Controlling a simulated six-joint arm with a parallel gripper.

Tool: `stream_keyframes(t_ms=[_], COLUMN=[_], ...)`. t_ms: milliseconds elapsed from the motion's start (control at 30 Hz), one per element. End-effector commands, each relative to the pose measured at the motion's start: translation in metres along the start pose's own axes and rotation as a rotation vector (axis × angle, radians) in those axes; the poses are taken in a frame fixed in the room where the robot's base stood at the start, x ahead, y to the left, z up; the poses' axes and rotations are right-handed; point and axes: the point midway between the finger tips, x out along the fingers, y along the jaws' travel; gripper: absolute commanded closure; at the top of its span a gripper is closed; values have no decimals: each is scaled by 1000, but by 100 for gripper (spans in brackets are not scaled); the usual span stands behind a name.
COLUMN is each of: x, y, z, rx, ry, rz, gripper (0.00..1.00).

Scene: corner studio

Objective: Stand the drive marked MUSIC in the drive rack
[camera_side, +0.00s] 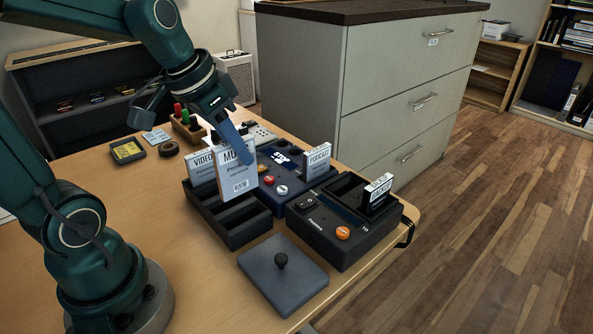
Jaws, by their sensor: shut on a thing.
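My gripper (243,152) is shut on the white drive marked MUSIC (237,182), covering the end of its large label. The drive is upright, with its printed face and barcode towards the camera. It is over the black drive rack (245,238), and its lower edge shows in front of the rack's slots. I cannot tell whether it touches the rack. A drive marked VIDEO (202,168) stands upright in the rack's far left slot. The nearer slots look empty.
Right of the rack, a blue dock (297,204) holds a PODCAST drive (317,161). A black dock (338,253) with an orange button holds another drive (378,191). A grey plate with a black knob (300,285) lies in front. A pen holder (188,130) stands behind.

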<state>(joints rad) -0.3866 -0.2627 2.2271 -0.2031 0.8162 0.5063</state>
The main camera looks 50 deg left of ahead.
Motion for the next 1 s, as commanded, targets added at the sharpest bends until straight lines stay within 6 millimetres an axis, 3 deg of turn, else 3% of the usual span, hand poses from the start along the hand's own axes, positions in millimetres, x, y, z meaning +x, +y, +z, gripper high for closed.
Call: stream_keyframes(t_ms=[1000], x=[68], y=[-1], z=[29], rx=[-6], ry=[-4], rz=[0], gripper=[100])
